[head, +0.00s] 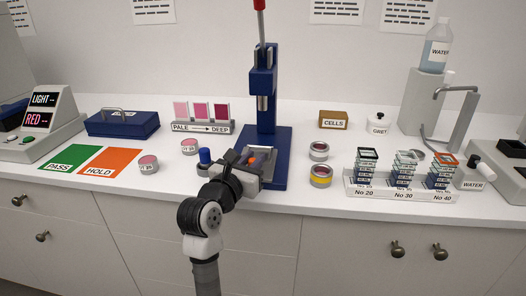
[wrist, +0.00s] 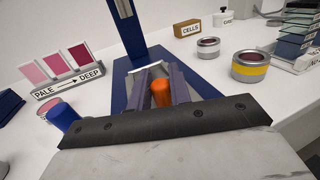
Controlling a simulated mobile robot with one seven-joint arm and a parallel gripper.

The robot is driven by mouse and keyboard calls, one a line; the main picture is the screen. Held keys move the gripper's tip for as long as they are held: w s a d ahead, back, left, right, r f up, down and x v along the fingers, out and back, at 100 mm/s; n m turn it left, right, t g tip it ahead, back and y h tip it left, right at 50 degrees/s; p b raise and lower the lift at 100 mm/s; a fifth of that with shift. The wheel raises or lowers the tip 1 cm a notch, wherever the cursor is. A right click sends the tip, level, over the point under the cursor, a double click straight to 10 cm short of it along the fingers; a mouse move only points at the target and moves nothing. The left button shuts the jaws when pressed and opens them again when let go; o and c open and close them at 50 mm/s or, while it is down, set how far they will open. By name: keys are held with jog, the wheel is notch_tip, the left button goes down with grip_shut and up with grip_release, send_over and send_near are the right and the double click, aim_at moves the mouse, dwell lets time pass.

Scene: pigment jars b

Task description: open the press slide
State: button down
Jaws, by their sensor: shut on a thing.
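The blue press (head: 263,88) stands at the back of the counter with its red-tipped lever (head: 259,5) upright. An orange knob (head: 252,159) sits low at the front of the press, and I take it to be the slide's handle. My gripper (wrist: 161,88) is at the front of the press base, its two fingers on either side of the orange knob (wrist: 161,94) and shut on it. Behind the knob, a grey metal part of the slide (wrist: 157,71) shows between the fingers. My gripper hides most of the slide, so how far it is out cannot be told.
A blue-topped jar (head: 205,157) stands close to the left of my gripper. Two round tins (head: 320,176) stand to the right of the press, one yellow-banded. A rack of slide stacks (head: 402,189) is farther right. Green PASS (head: 70,156) and orange HOLD (head: 110,161) mats lie left.

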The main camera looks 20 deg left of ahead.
jog(key=shift+s+d, duration=0.15)
jog(key=shift+s, duration=0.55)
jog(key=c, duration=1.3)
grip_release()
jog(key=s+b, duration=0.2)
jog(key=s, duration=1.1)
jog(key=shift+s+a, duration=0.2)
jog(key=shift+s, duration=0.15)
